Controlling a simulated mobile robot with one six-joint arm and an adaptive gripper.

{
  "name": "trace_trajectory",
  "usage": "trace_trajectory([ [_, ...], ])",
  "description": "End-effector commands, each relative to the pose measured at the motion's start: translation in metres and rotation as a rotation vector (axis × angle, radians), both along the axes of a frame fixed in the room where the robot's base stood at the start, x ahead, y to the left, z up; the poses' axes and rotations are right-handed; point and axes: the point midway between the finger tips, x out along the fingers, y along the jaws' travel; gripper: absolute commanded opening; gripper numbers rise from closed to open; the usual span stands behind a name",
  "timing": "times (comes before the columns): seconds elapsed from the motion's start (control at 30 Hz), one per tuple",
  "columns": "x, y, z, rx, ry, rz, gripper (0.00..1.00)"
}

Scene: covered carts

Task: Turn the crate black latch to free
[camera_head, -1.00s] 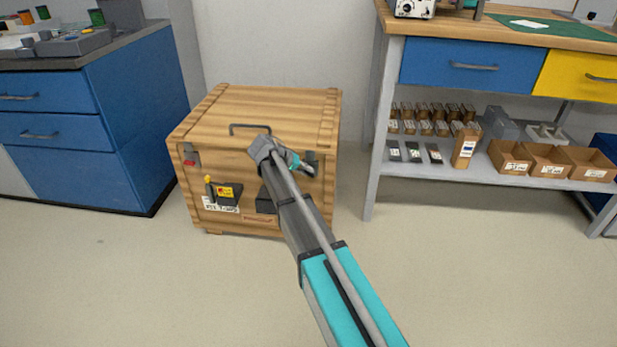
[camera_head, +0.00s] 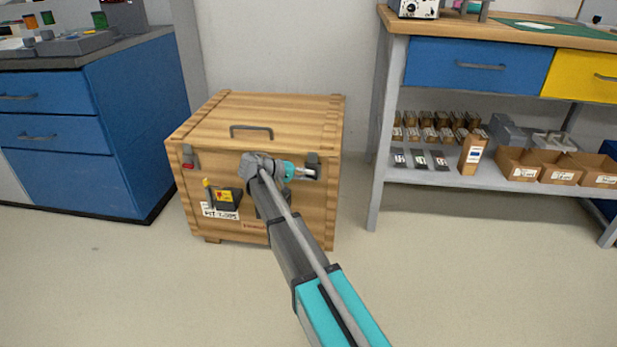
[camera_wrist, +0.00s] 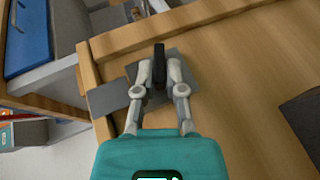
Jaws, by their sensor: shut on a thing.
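A wooden crate (camera_head: 255,108) stands on the floor against the wall. Its black latch (camera_wrist: 159,66) is at the upper right of the front face, on a dark plate (camera_head: 313,158). In the wrist view the latch's upright bar stands between my two fingertips. My gripper (camera_wrist: 159,74) is shut on that bar, one finger on each side. In the head view my gripper (camera_head: 307,173) reaches the latch from the left, roughly level. The lower part of the latch is hidden behind the fingers. Another latch, with a red part (camera_head: 188,164), is at the front's upper left.
A handle (camera_head: 251,131) sticks up near the crate's front edge. A dark box with a yellow label (camera_head: 224,196) is on the front. A blue cabinet (camera_head: 130,120) stands left, and a workbench with a lower shelf (camera_head: 430,177) right. The floor in front is clear.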

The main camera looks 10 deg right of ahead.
Motion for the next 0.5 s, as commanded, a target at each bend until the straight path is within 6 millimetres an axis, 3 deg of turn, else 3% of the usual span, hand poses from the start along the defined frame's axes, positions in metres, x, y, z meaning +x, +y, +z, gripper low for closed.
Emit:
trace_trajectory([
  [0.17,-0.0021,-0.0016,-0.0004,0.002,0.002,-0.005,0.0],
  [0.2,-0.0021,-0.0016,-0.0004,0.003,0.002,-0.005,0.2],
  [0.33,-0.0015,-0.0012,-0.0003,0.002,0.002,-0.003,0.44],
  [0.37,-0.0014,-0.0012,-0.0003,0.001,0.001,-0.004,0.49],
  [0.5,-0.0008,-0.0009,-0.0001,0.001,0.001,-0.002,0.49],
])
